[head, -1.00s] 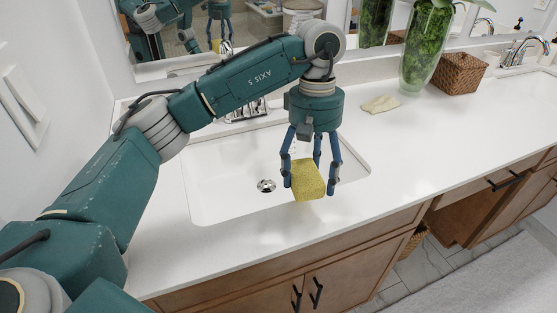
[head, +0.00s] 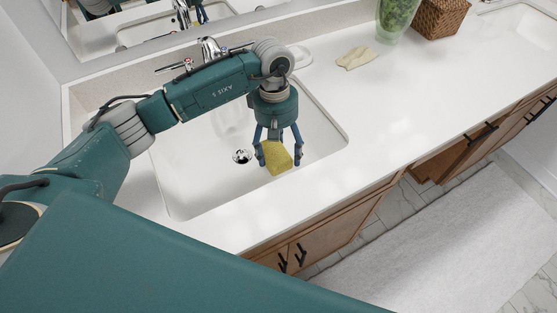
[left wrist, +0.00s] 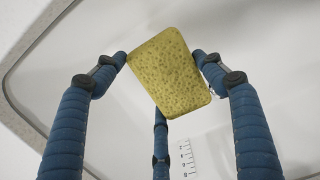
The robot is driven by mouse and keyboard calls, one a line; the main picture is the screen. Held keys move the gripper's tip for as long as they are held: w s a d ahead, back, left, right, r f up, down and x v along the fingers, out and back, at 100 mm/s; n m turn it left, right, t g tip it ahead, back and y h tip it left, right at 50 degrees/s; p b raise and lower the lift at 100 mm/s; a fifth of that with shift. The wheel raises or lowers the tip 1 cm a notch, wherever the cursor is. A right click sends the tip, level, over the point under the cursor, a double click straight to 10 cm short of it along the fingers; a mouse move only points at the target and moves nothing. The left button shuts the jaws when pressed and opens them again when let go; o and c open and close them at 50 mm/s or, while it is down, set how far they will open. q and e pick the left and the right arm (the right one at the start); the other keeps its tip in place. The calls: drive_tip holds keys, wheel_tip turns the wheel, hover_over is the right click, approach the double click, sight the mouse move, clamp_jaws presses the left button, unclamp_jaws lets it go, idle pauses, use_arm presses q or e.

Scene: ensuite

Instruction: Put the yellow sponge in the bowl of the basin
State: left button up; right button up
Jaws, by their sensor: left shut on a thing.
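The yellow sponge (head: 276,157) is held between the blue fingers of my left gripper (head: 277,155). In the head view it shows against the right part of the white basin (head: 192,190); its exact height over the bowl is hard to tell. In the left wrist view, the sponge (left wrist: 170,72) sits tilted between the fingertips of my left gripper (left wrist: 165,75), with the pale bowl and its rim behind it. The basin's drain (head: 242,157) shows left of the sponge. My right gripper is not in view.
A chrome faucet (head: 208,50) stands behind the basin, partly behind my left arm. A folded beige cloth (head: 356,58), a glass vase (head: 396,20) and a wicker basket (head: 440,17) are on the counter to the right. The counter (head: 420,95) is clear in front of them.

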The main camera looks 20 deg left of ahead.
use_arm(q)
wheel_tip(320, 180, down, 6)
drive_tip(key=shift+r+p, duration=0.1)
drive_tip(key=shift+p, duration=0.3)
drive_tip(key=shift+f, duration=0.3)
drive_tip(key=shift+f, duration=0.15)
drive_tip(key=o, duration=1)
